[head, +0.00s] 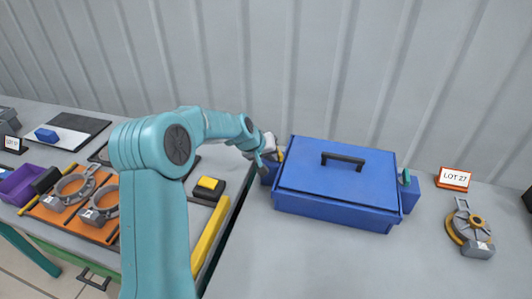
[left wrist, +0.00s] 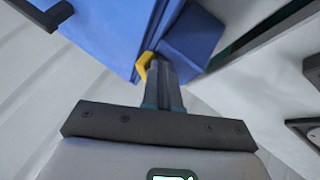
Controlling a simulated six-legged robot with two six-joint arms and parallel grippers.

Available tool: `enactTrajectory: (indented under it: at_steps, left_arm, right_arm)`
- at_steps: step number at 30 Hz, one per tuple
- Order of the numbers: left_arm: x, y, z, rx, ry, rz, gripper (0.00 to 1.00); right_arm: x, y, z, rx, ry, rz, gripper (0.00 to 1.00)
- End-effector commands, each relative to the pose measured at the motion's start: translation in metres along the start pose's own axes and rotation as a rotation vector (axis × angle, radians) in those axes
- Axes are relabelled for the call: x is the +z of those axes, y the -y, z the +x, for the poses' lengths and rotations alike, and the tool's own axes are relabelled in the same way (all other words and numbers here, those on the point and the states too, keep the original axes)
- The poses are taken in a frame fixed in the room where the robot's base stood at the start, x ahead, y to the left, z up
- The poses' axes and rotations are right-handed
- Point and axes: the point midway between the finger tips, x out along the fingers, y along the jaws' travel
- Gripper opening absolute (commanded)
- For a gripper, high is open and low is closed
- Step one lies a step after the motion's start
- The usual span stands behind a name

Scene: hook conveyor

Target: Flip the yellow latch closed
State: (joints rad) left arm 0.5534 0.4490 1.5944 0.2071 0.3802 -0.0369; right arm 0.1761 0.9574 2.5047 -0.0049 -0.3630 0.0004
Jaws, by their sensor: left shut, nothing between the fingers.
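A blue box (head: 335,208) with a blue lid (head: 340,178) lying over it and a black handle (head: 343,158) stands on the grey table. The small yellow latch (head: 281,156) is at the box's left side, partly hidden by my gripper. In the left wrist view the yellow latch (left wrist: 146,66) shows as a bent piece beside the fingertips, by a blue block (left wrist: 190,40). My left gripper (head: 270,157) is shut and empty, its fingertips (left wrist: 165,70) right against or very close to the latch; contact is unclear. My right gripper is out of view.
A teal latch (head: 406,176) sits at the box's right side. A LOT 27 sign (head: 454,179) and a round metal part (head: 468,230) stand further right. A yellow-topped button box (head: 208,188) and yellow bar (head: 210,237) are left. The table in front is clear.

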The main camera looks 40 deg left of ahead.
Motion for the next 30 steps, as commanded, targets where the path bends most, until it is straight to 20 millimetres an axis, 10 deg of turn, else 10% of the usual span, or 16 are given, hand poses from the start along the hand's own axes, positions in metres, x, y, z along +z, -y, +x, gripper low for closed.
enactTrajectory:
  at_steps: [30]
  left_arm:
    - [0.009,-0.032,0.010,0.000,0.004,0.000,0.00]
  right_arm:
    - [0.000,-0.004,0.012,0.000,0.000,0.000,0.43]
